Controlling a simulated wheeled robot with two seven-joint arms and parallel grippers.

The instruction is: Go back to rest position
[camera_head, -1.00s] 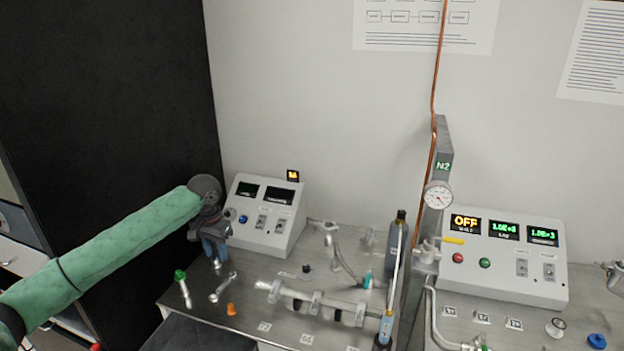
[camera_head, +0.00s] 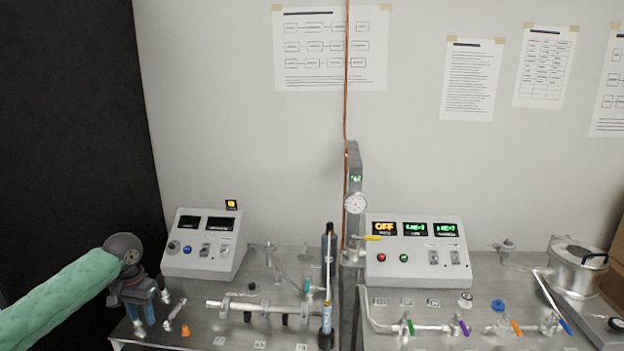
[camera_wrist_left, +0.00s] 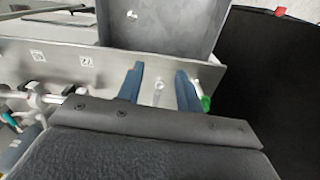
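My left gripper (camera_head: 146,308) comes in from the left on a green-sleeved arm and hangs over the left end of the metal bench (camera_head: 205,325). Its two blue fingers point down and stand apart. In the left wrist view the fingers of the left gripper (camera_wrist_left: 160,88) are open. A clear thin piece (camera_wrist_left: 158,92) shows in the gap between them, apart from both. A green-capped piece (camera_wrist_left: 203,100) lies just outside one finger. My right gripper is not in view.
A left control box (camera_head: 205,245) and a right control box (camera_head: 415,252) stand at the back. A gauge post (camera_head: 354,180) rises between them. A round metal vessel (camera_head: 578,268) stands at far right. A black panel (camera_head: 70,150) is at left.

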